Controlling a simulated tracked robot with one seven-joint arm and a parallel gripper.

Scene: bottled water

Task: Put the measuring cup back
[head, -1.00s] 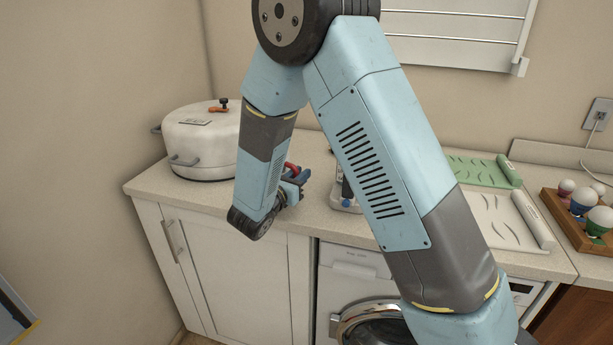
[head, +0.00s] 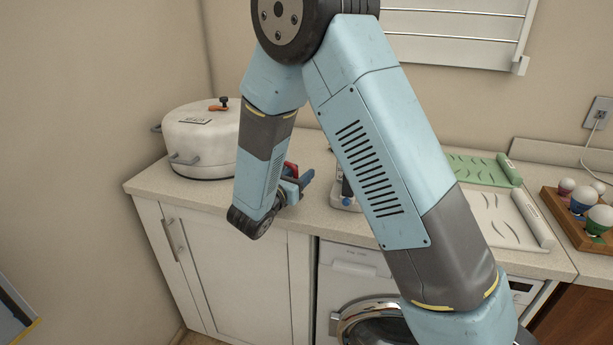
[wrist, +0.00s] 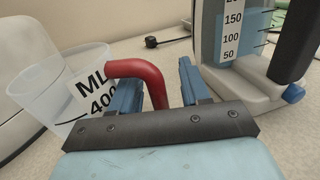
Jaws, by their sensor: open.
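The measuring cup (wrist: 52,88) is a clear, pale blue cup with "ML 400" lettering and a red handle (wrist: 147,72). It appears on the left of the wrist view, on or close to the pale counter. My gripper (wrist: 160,82) is open. Its two blue fingers stand on either side of the red handle, with a visible gap at least on the right. In the head view my gripper (head: 299,180) is above the counter, with red showing beside it. My arm hides the cup body there.
A graduated water container (wrist: 238,35) on a grey base, with a dark handle, stands just right of my gripper. A large white pot (head: 200,145) sits at the back left of the counter (head: 165,190). An egg tray (head: 570,220) is far right.

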